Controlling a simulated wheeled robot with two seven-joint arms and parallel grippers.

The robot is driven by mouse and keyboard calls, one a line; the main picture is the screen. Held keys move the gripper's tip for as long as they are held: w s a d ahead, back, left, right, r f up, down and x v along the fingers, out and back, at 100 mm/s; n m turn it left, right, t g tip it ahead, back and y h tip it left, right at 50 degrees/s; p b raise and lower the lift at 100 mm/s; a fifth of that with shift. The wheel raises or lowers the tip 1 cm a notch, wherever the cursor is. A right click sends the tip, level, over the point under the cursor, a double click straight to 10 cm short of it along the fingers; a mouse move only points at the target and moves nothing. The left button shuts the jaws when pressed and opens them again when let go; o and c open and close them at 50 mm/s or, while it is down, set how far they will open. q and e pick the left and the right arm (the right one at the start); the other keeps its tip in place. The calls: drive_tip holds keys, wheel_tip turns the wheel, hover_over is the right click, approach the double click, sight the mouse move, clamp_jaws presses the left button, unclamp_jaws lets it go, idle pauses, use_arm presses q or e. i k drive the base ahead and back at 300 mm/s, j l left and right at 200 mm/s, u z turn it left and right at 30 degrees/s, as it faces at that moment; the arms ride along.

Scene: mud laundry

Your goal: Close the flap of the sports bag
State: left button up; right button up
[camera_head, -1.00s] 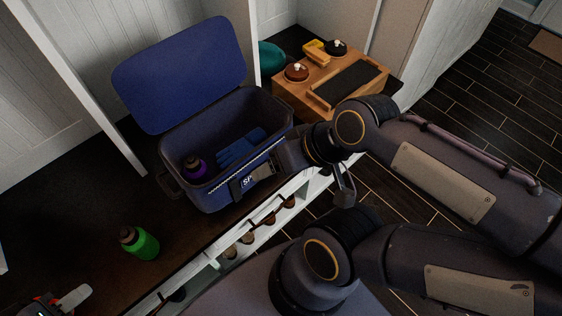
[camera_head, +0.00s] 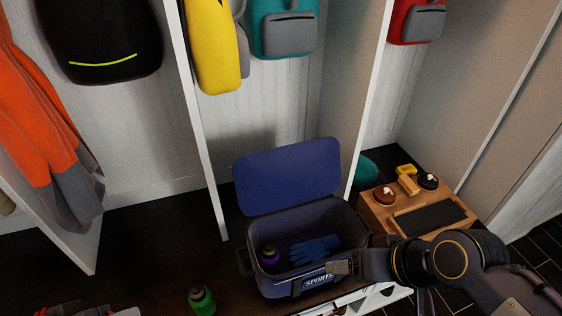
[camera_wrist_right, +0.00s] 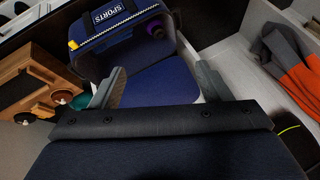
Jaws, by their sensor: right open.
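The blue sports bag (camera_head: 268,286) stands on the dark bench with its flap (camera_head: 287,177) raised open at the back. A purple bottle (camera_head: 268,256) and blue gloves (camera_head: 313,250) lie inside. My right gripper (camera_head: 341,267) is at the bag's front right, by the "SPORTS" label; contact cannot be told. In the right wrist view my right gripper (camera_wrist_right: 158,82) is open, its fingers apart and empty. The flap (camera_wrist_right: 160,85) shows beyond and between the fingers, and the bag (camera_wrist_right: 118,42) lies behind it. My left gripper is not in view.
A wooden box (camera_head: 420,212) with jars and a dark panel stands right of the bag. A green bottle (camera_head: 201,300) stands at front left. White dividers (camera_head: 205,125) flank the bag. Backpacks and an orange jacket (camera_head: 38,110) hang above. Bench left of the bag is mostly clear.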

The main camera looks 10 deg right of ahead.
sight(276, 178)
drive_tip(key=l+u, duration=0.2)
drive_tip(key=u, duration=0.15)
drive_tip(key=i+l+u, duration=0.1)
drive_tip(key=l+u, duration=0.15)
drive_tip(key=u, duration=0.15)
drive_tip(key=l+u, duration=0.2)
drive_tip(key=u, duration=0.15)
